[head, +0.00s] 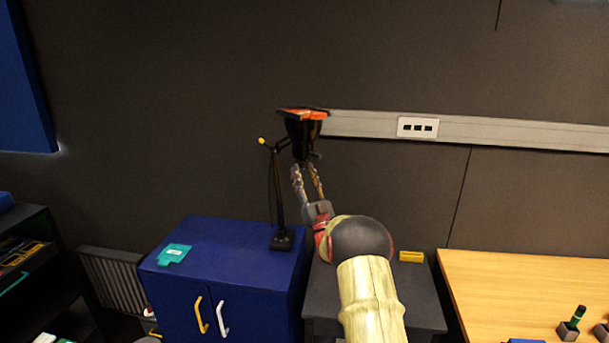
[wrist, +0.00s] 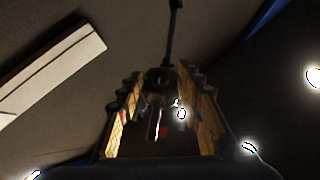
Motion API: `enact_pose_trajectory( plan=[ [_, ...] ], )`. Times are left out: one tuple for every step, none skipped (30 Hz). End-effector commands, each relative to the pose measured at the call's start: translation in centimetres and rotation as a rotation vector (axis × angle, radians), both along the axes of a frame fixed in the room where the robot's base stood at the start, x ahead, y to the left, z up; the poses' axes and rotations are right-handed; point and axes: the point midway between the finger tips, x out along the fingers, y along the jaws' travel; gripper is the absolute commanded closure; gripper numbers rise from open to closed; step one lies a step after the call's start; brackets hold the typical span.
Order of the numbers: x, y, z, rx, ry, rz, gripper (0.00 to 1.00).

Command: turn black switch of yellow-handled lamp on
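A black desk lamp (head: 278,195) stands on the blue cabinet, with a small yellow knob (head: 262,141) at its elbow. Its black head (head: 302,132) has an orange-red top. My gripper (head: 306,168) is just below the lamp head, its two fingers apart and pointing up. In the wrist view, the fingers of my gripper (wrist: 160,120) stand left and right with a gap between them. Dark lamp parts (wrist: 160,78) show at and beyond the gap. I cannot make out the black switch, or whether the fingers touch the lamp.
The blue cabinet (head: 235,262) carries a teal item (head: 174,254). A dark cabinet (head: 415,290) with a yellow object (head: 411,257) stands beside it. A wooden table (head: 530,290) is at the right. A wall rail with a socket plate (head: 418,127) runs behind the lamp.

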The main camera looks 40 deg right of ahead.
Motion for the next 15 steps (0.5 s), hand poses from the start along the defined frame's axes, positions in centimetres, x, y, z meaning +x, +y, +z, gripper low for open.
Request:
enact_pose_trajectory(
  plan=[
    [0.0, 0.0, -0.01, 0.0, 0.0, 0.0, 0.64],
    [-0.01, 0.0, -0.02, 0.0, 0.0, 0.0, 0.64],
    [-0.01, 0.0, -0.02, 0.0, 0.0, 0.0, 0.66],
    [-0.01, 0.0, -0.02, 0.0, 0.0, 0.0, 0.68],
    [-0.01, 0.0, -0.02, 0.0, 0.0, 0.0, 0.7],
    [-0.02, 0.01, -0.02, 0.0, 0.0, 0.0, 0.72],
    [-0.01, 0.0, -0.03, 0.0, 0.0, 0.0, 0.74],
    [-0.01, 0.0, -0.03, 0.0, 0.0, 0.0, 0.75],
    [-0.01, 0.0, -0.03, 0.0, 0.0, 0.0, 0.78],
    [-0.02, 0.01, -0.04, 0.0, 0.0, 0.0, 0.79],
    [-0.02, 0.01, -0.04, 0.0, 0.0, 0.0, 0.81],
    [-0.02, 0.01, -0.04, 0.0, 0.0, 0.0, 0.83],
    [-0.02, 0.01, -0.04, 0.0, 0.0, 0.0, 0.85],
    [-0.02, 0.01, -0.04, 0.0, 0.0, 0.0, 0.87],
    [-0.02, 0.01, -0.04, 0.0, 0.0, 0.0, 0.89]
  ],
)
